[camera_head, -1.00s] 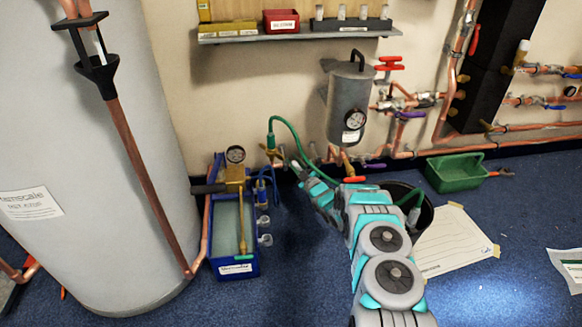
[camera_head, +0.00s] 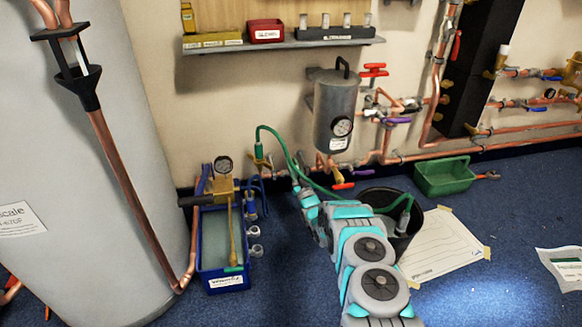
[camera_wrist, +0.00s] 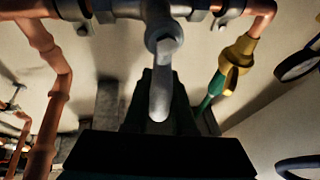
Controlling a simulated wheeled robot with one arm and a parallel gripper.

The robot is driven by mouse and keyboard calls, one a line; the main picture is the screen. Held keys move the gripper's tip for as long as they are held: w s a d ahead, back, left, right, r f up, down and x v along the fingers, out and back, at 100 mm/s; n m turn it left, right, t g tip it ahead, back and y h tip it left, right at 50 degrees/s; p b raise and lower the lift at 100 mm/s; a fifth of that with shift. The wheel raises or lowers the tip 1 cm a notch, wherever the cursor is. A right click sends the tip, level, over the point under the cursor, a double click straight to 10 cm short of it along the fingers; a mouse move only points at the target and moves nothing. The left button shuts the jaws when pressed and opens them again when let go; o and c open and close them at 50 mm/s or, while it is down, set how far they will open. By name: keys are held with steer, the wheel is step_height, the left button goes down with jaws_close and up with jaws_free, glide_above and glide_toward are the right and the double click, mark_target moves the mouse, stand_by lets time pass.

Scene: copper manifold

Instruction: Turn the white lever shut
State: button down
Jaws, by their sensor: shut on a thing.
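The white lever (camera_wrist: 160,88) shows in the wrist view as a pale grey-white handle. It hangs down from a round hub under a horizontal copper pipe. My gripper (camera_wrist: 161,112) has its dark fingers closed around the lever's lower part; the dark gripper body hides what lies below. In the head view my gripper (camera_head: 297,182) is at the low pipe run, between the blue tub and the grey cylinder. The lever is too small and covered there to make out.
A brass fitting with a green hose (camera_wrist: 212,88) is close on the right in the wrist view. In the head view a blue tub (camera_head: 223,280) stands left, a black bucket (camera_head: 408,245) right of my arm, and a grey cylinder (camera_head: 333,105) hangs above.

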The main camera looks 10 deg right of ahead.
steer(key=shift+d+m, duration=0.3)
steer(key=c, duration=0.8)
jaws_free()
steer(key=shift+o, duration=0.2)
steer(key=shift+s+f, duration=0.1)
steer(key=v, duration=0.7)
steer(key=shift+s, duration=0.25)
steer(key=shift+f, duration=0.15)
